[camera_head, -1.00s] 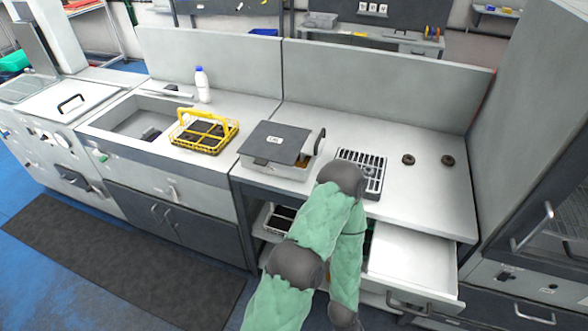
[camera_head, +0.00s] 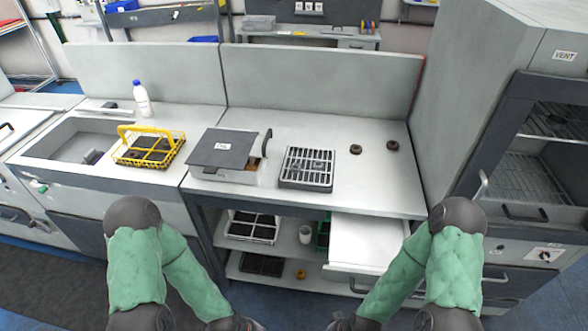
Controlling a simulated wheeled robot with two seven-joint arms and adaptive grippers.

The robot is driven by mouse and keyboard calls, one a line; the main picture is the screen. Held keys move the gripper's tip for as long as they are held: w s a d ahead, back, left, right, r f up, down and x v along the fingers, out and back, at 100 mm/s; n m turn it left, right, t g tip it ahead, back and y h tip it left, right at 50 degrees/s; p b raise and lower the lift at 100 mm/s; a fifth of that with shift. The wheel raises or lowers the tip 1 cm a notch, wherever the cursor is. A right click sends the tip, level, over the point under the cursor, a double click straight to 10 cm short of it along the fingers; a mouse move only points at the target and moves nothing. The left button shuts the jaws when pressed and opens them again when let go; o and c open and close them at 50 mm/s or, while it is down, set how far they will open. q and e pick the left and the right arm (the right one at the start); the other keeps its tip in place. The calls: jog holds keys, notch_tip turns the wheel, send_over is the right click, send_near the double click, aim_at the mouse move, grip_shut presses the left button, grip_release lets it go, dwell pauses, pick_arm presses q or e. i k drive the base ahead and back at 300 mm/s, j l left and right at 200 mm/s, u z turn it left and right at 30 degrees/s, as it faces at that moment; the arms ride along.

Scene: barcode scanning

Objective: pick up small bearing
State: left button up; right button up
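Two small dark brown rings, which look like bearings, lie flat and apart on the bare right part of the grey worktop: a left ring (camera_head: 355,149) and a right ring (camera_head: 392,145). They look nearly the same size, so I cannot tell which is the small bearing. My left arm comes down on the left and my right arm on the right. Both forearms slope inward to dark wrist parts at the bottom edge, well below the rings. The fingers of both grippers are out of the picture.
A slotted grey tray (camera_head: 307,182) and a lidded box (camera_head: 224,148) stand left of the rings. A yellow wire basket (camera_head: 148,163) and a white bottle (camera_head: 142,98) stand further left. An open white drawer (camera_head: 365,243) juts out below the worktop. A tall oven-like cabinet (camera_head: 545,150) bounds the right.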

aim_at(295, 168)
jog(key=i+u, duration=0.1)
jog(key=u, duration=0.8)
jog(key=i+l+u, duration=0.1)
jog(key=u, duration=0.35)
jog(key=i+u, duration=0.15)
jog(key=u, duration=0.35)
jog(key=l+z, duration=0.15)
jog(key=z, duration=0.15)
jog(key=i+l+z, duration=0.15)
jog(key=z, duration=0.15)
